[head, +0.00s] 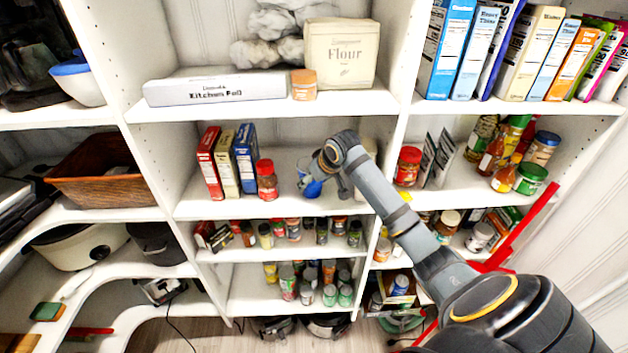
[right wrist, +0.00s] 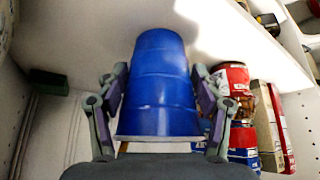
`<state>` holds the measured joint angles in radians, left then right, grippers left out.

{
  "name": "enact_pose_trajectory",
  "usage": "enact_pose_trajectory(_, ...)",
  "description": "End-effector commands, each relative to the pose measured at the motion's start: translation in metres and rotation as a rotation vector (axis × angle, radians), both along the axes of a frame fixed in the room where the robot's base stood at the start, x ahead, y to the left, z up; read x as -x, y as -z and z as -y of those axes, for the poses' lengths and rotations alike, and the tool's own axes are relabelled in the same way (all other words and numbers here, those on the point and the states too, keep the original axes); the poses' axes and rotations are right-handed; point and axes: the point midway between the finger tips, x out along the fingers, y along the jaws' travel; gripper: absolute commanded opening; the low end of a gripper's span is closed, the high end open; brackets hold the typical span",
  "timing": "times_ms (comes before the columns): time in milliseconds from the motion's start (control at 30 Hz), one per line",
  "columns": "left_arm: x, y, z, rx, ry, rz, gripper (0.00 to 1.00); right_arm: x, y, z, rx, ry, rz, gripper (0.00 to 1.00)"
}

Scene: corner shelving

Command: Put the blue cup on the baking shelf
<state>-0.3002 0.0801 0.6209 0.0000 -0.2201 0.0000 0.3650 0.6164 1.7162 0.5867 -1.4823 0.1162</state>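The blue cup (head: 310,184) is at the middle bay's second shelf, to the right of a red-lidded jar. In the right wrist view the cup (right wrist: 160,85) stands between the two fingers of my right gripper (right wrist: 161,100), with a pad against each side; its wide end is toward the camera. My right gripper (head: 322,183) looks shut on it and partly hides it in the head view. I cannot tell whether the cup touches the shelf board. No shelf label is readable; the shelf above (head: 250,108) holds a flour bag (head: 340,52). My left gripper is not in view.
Left of the cup are upright boxes (head: 228,160) and the red-lidded jar (head: 266,180). An upright divider (head: 392,130) is on the right. Spice jars fill the shelf below.

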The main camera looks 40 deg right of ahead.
Motion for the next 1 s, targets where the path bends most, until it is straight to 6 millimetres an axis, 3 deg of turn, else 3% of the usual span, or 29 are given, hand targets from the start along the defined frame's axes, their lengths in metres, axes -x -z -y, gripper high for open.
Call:
enact_pose_trajectory(33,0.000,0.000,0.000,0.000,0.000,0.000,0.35,0.000,0.000,0.000,0.000,0.000,0.001,0.78)
enact_pose_trajectory(100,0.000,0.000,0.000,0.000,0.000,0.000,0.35,0.000,0.000,0.000,0.000,0.000,0.001,0.88)
enact_pose_trajectory(533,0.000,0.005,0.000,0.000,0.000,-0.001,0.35,0.003,-0.007,0.001,0.003,0.002,0.004,0.88)
enact_pose_trajectory(1000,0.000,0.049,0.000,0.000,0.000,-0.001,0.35,0.058,-0.090,-0.001,0.003,0.001,0.004,0.88)
